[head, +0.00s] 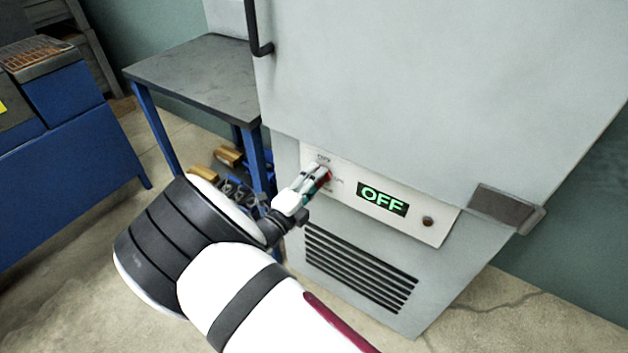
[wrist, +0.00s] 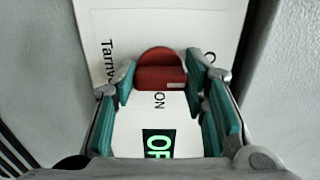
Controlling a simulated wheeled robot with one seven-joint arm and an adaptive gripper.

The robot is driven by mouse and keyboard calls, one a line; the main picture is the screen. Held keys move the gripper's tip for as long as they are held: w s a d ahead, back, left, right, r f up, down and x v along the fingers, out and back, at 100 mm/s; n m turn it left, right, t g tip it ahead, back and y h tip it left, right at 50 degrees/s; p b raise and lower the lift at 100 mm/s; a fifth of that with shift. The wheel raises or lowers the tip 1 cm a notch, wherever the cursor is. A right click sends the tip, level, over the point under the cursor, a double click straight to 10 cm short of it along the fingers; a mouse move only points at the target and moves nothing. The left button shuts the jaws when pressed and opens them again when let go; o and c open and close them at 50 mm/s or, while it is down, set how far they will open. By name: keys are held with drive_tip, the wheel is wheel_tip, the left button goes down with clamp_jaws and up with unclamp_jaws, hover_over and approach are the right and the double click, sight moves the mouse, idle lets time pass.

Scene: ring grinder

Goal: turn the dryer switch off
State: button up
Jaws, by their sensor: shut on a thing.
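The dryer (head: 430,90) is a large light grey cabinet with a white control panel (head: 430,227) low on its front. A red switch knob (head: 326,176) sits at the panel's left; in the wrist view the knob (wrist: 161,70) lies between my teal finger pads. The display (head: 382,199) to its right reads OFF in green. It shows partly in the wrist view (wrist: 158,143). My gripper (head: 317,174) is at the panel, shut on the knob. The fingers hide part of the knob and its labels in the head view.
A vent grille (head: 360,270) lies below the panel, and a small round brown button (head: 428,221) is at its right. A blue-legged table (head: 200,78) stands left of the dryer. A blue machine (head: 70,130) is farther left. Open floor lies between them.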

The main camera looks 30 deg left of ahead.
drive_tip(key=shift+f, duration=0.1)
idle(0.3)
drive_tip(key=o, duration=1.2)
drive_tip(key=shift+c, duration=0.2)
drive_tip(key=s+a, duration=0.1)
drive_tip(key=s, duration=1.1)
